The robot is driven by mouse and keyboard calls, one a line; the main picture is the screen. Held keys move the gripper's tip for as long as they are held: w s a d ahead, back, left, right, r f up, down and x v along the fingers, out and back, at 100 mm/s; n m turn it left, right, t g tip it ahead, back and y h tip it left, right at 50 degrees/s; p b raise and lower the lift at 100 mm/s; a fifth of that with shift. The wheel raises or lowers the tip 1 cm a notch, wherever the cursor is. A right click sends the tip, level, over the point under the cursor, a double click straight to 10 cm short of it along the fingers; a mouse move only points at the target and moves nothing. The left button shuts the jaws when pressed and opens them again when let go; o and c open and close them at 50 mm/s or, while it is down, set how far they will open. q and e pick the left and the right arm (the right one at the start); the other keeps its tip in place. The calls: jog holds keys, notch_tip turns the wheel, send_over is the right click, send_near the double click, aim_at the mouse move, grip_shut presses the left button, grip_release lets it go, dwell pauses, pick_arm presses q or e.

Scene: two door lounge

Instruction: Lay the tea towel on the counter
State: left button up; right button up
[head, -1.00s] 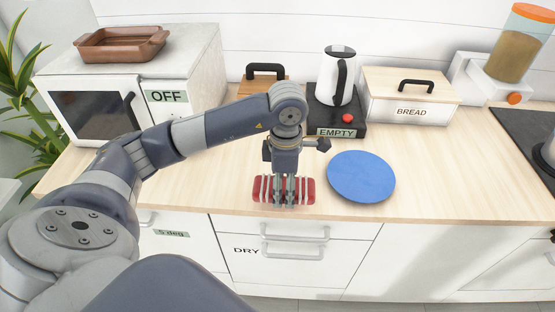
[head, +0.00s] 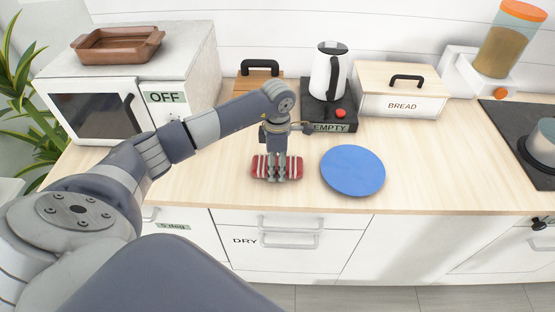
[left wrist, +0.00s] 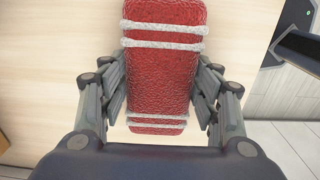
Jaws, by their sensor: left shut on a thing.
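The tea towel (head: 261,168) is a red bundle with white stripes, near the front of the wooden counter (head: 225,190). My left gripper (head: 277,174) points down and is shut on the middle of the towel. In the left wrist view the towel (left wrist: 160,75) lies between the finger pads, with pale wood beyond it. I cannot tell whether the towel touches the counter or hangs just above it. My right gripper is not in view.
A blue plate (head: 353,170) lies just right of the towel. Behind stand a kettle (head: 328,72) on its base, a bread box (head: 400,104) and a board with a black handle (head: 257,88). A microwave (head: 95,115) stands left. Bare counter lies left of the towel.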

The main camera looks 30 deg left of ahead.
pick_arm(q)
jog(key=shift+f, duration=0.15)
jog(key=o, duration=0.8)
jog(key=shift+c, duration=0.2)
jog(key=shift+o, duration=1.4)
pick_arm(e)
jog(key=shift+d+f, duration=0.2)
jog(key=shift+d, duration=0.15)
pick_arm(q)
jog(key=shift+r, duration=0.25)
jog(key=shift+w+r+b, duration=0.15)
jog(key=shift+r+b, duration=0.2)
notch_tip(320, 180, up, 11)
jog(key=b, duration=0.3)
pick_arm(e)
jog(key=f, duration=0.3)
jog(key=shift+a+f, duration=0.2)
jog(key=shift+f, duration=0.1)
